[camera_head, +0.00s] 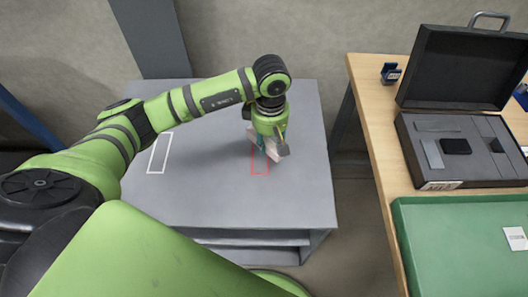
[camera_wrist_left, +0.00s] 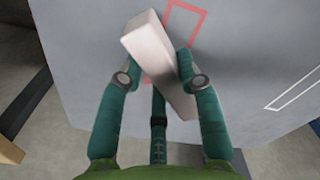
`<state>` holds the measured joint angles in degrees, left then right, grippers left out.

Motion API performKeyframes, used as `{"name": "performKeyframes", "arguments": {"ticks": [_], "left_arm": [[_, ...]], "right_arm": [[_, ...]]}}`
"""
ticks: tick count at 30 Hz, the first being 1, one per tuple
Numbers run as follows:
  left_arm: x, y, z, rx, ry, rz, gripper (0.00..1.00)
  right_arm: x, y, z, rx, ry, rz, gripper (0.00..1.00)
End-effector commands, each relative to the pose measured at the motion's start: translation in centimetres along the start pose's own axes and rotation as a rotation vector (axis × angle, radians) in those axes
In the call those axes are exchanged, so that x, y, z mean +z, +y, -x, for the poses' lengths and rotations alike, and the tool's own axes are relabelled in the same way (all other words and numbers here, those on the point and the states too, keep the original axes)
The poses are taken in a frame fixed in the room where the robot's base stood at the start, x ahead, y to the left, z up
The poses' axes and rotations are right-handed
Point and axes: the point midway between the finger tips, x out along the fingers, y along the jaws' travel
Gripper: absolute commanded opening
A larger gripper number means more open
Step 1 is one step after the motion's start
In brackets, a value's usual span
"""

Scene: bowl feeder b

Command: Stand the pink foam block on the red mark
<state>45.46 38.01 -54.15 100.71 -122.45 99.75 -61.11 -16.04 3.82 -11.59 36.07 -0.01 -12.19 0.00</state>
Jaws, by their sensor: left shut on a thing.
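The pale pink foam block (camera_wrist_left: 160,62) is held between the fingers of my left gripper (camera_wrist_left: 161,70). In the wrist view it lies slantwise across the fingers, its near end wide and its far end low between them. In the head view the block (camera_head: 271,148) looks tilted and is partly hidden by my left gripper (camera_head: 269,146). The red mark (camera_head: 261,174) is a thin rectangle outline on the grey table, directly below and partly behind the block. It also shows beyond the block in the wrist view (camera_wrist_left: 184,24). I cannot tell whether the block touches the table.
A white outlined rectangle (camera_head: 160,153) lies on the grey table (camera_head: 220,205) to the left, with bare surface between. On the right, a wooden table (camera_head: 372,115) holds an open black case (camera_head: 455,185), a green tray (camera_head: 440,245) and a small dark blue item (camera_head: 390,73).

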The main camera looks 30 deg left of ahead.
Motion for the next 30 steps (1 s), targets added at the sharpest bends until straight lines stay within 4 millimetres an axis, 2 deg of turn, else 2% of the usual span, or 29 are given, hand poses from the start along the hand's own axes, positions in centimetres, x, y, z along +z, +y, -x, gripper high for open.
{"name": "performKeyframes", "arguments": {"ticks": [1,3,11,18,24,30], "left_arm": [[-0.4,1.3,-0.3,0.003,-0.001,0.151,0.13],[-0.9,2.8,0.0,0.003,-0.002,0.377,0.13],[-2.4,7.4,1.3,0.003,-0.004,1.200,0.13],[-2.9,10.6,2.8,0.001,-0.007,1.891,0.13],[-3.0,11.8,3.8,0.001,-0.005,2.250,0.13],[-3.1,11.5,3.8,0.000,-0.003,2.370,0.13]], "right_arm": [[0.2,0.3,-0.9,0.004,-0.002,0.002,0.40],[0.6,0.7,-1.6,0.009,-0.006,0.004,0.40],[3.0,1.1,-3.6,0.015,-0.036,0.007,0.40],[2.8,1.2,-5.5,0.015,-0.027,0.007,0.40],[1.8,1.2,-6.4,0.015,-0.008,0.005,0.40],[1.3,0.6,-6.4,0.009,-0.001,0.002,0.40]]}}
